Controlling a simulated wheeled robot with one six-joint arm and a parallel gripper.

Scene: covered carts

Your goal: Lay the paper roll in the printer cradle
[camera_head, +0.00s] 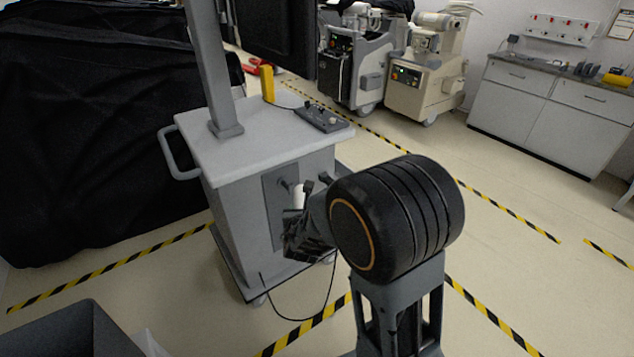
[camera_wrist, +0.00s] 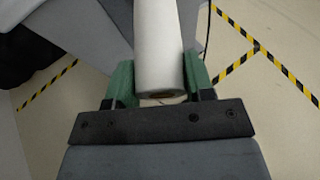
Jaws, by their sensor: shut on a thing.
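The white paper roll shows in the wrist view (camera_wrist: 159,40), with its near end and dark core facing the camera. My gripper (camera_wrist: 158,78) is shut on it, one green finger on each side. In the head view only a small white piece of the roll (camera_head: 299,197) shows past my gripper (camera_head: 297,222); my wrist hides the rest. What looks like the printer cradle is a dark grey panel (camera_head: 271,204) with short posts on the side of the grey cart (camera_head: 232,205). The roll is in front of this panel; I cannot tell whether it touches the posts.
A yellow handheld item (camera_head: 267,84) and a control box (camera_head: 322,117) are on the cart top. A black cable (camera_head: 300,318) hangs to the floor. A dark bin (camera_head: 70,335) stands at lower left, and black-draped equipment (camera_head: 85,130) behind it. Floor to the right is clear.

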